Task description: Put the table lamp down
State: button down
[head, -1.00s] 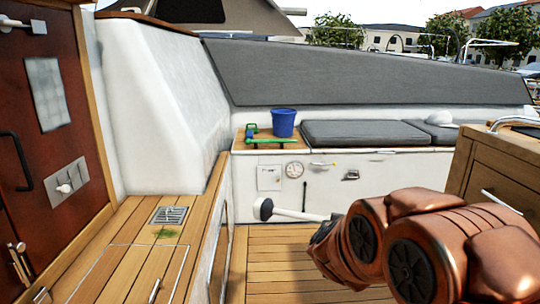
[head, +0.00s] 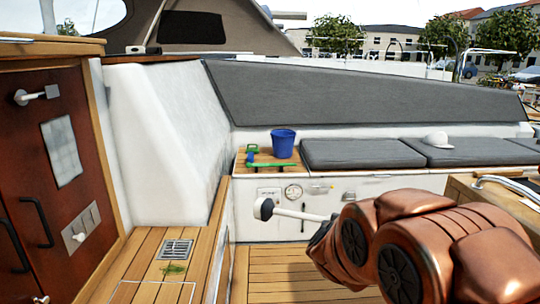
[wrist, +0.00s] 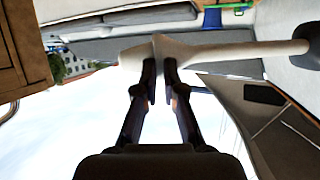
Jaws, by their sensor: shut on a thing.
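The table lamp lies sideways in the air in the head view, with a white stem (head: 297,214) and a dark round base (head: 264,209) at its left end. In the wrist view its white stem (wrist: 240,49) runs right to the dark base (wrist: 311,40), and its wider white end lies at the fingers. My gripper (wrist: 161,70) is shut on the lamp near that wider end. In the head view my copper arm hides most of the gripper.
A blue bucket (head: 283,144) and a green item (head: 272,165) are on the wooden corner seat. Grey cushions (head: 350,153) line the far bench, with a white cap (head: 437,140) on one. Wooden deck floor (head: 290,270) is clear. A brown door (head: 45,170) stands left, a wooden cabinet (head: 490,204) right.

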notch_tip(320, 180, up, 19)
jog(key=p, duration=1.7)
jog(key=shift+f, duration=0.2)
